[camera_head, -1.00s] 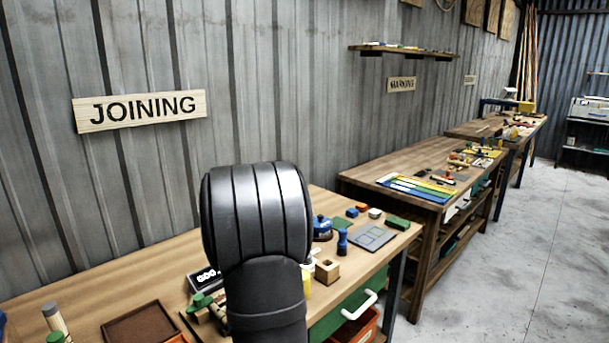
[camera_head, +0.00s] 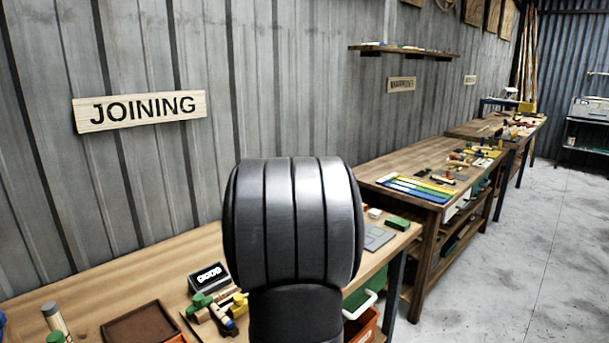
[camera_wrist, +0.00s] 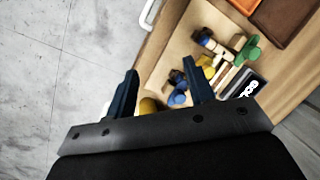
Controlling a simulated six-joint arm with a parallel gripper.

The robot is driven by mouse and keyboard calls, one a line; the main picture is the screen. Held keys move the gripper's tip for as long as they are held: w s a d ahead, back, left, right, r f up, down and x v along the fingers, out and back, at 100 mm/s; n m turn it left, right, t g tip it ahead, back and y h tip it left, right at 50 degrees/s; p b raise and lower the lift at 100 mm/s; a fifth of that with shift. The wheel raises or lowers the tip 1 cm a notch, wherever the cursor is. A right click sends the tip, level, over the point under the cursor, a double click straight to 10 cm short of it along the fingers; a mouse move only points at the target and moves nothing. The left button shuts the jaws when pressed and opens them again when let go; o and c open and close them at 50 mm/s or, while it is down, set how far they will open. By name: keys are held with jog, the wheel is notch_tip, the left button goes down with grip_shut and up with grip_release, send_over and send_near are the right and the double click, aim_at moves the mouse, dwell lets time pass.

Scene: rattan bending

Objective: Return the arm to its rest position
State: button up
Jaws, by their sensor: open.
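My arm, black and ribbed, stands in the middle of the head view and covers part of the joining bench (camera_head: 90,264). My gripper (camera_wrist: 160,80) shows in the wrist view with its two dark fingers apart and nothing between their tips. It is above the bench's front edge, with the grey floor on the left of that view. Small wooden, green, yellow and blue pieces (camera_wrist: 215,60) lie on a tray on the bench beyond the fingers. My gripper is hidden behind my arm in the head view.
A brown tray (camera_head: 140,325) and a small dark display (camera_head: 209,277) are on the bench. A white handle (camera_head: 360,305) sticks out at the bench front. A second bench (camera_head: 385,165) stands further right. The floor (camera_head: 510,240) on the right is clear.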

jog(key=s+d+f+m+y, duration=0.2)
jog(key=s+d+f+m, duration=0.1)
jog(key=s, duration=0.3)
jog(key=shift+s+d+f+m+y, duration=0.2)
jog(key=shift+d+f+m+y, duration=0.1)
jog(key=shift+d+m, duration=0.5)
